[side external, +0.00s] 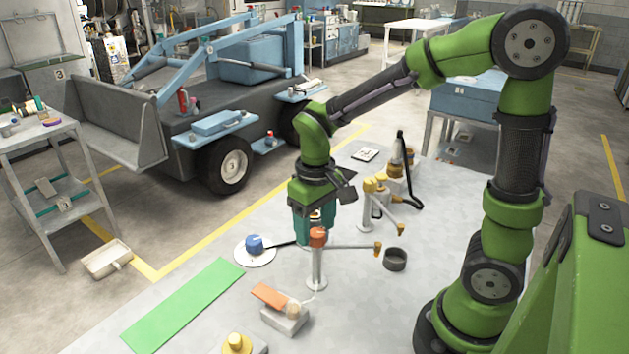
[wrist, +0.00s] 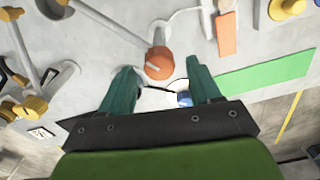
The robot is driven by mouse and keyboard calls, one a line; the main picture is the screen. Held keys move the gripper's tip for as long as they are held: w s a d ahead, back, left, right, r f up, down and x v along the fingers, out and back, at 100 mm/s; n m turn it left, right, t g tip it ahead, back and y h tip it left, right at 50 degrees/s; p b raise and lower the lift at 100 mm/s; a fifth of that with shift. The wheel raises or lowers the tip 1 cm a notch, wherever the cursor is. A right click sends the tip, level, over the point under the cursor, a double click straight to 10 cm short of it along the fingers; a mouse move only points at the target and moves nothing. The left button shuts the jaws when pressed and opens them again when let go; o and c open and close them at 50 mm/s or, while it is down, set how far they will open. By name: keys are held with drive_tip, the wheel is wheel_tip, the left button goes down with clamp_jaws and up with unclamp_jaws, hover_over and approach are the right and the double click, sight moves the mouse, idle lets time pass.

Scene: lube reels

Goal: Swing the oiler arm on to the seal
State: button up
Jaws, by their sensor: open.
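An upright post with an orange cap (side external: 318,238) stands on the table and carries a thin grey arm (side external: 350,247) with a yellow tip, reaching right. The cap (wrist: 160,64) and arm (wrist: 110,25) show in the wrist view. A second post with yellow knobs (side external: 375,186) and its own arm (side external: 385,215) stands behind. I cannot tell which is the oiler arm. A dark ring-like cup (side external: 395,260), perhaps the seal, sits right of the orange-capped post's arm tip. My gripper (wrist: 161,66) is open, its teal fingers above and around the orange cap; contact is unclear.
A white disc with a blue knob (side external: 254,244) and black pointer lies left of the post. In front are an orange plate (side external: 269,296) on a block and a yellow knob (side external: 236,343). A green strip (side external: 185,305) lies left. A black-hosed stand (side external: 400,165) is behind.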

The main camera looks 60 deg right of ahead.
drive_tip(key=shift+f, duration=0.5)
clamp_jaws()
